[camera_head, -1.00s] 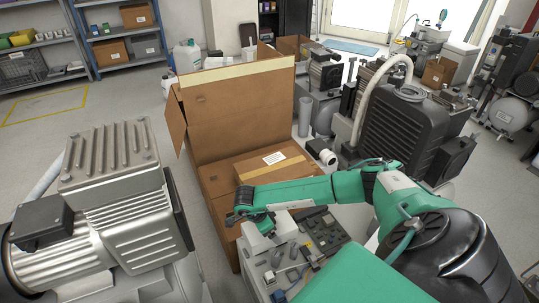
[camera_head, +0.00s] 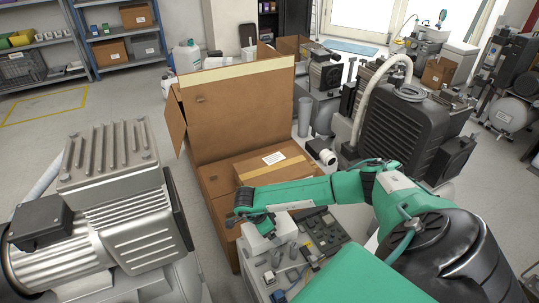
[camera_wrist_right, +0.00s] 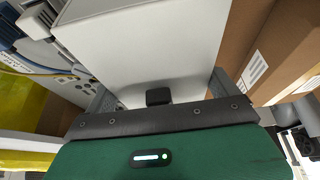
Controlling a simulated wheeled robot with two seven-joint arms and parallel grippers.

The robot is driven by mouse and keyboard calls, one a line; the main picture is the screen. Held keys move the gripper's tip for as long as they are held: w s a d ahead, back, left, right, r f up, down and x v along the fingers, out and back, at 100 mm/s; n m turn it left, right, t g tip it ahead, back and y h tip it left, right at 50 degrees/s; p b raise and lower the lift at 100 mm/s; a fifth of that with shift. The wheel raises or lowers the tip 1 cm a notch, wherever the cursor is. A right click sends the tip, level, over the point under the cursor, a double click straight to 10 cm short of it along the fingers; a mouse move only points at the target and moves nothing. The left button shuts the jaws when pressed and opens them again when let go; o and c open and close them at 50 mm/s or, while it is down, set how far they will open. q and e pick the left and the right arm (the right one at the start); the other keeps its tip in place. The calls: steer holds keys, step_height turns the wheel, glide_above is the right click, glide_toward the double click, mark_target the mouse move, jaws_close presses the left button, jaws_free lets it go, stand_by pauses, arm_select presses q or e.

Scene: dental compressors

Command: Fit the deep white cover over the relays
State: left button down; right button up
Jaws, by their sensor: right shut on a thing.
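The deep white cover (camera_head: 257,241) is a plain box shape at the left end of the bench with parts. In the right wrist view the white cover (camera_wrist_right: 140,42) fills the middle. My right gripper (camera_head: 259,222) is shut on it, and its two fingers (camera_wrist_right: 160,88) lie along opposite sides of the cover. Grey and dark electrical parts (camera_head: 291,250) sit just right of the cover. I cannot tell which are the relays, or whether the cover touches anything below. The cover's underside is hidden. My left gripper is not in view.
A dark tray-like unit (camera_head: 326,231) lies right of the cover. A closed carton (camera_head: 272,163) and a tall open carton (camera_head: 238,110) stand behind. A large grey compressor (camera_head: 120,200) stands at the left. In the wrist view, cardboard (camera_wrist_right: 265,40) is close on the right.

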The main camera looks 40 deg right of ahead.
steer(key=shift+f+b, duration=1.45)
steer(key=shift+f, duration=0.75)
steer(key=shift+f, duration=0.35)
steer(key=o, duration=0.8)
step_height(320, 180, up, 7)
steer(key=p, duration=0.5)
steer(key=shift+r, duration=0.1)
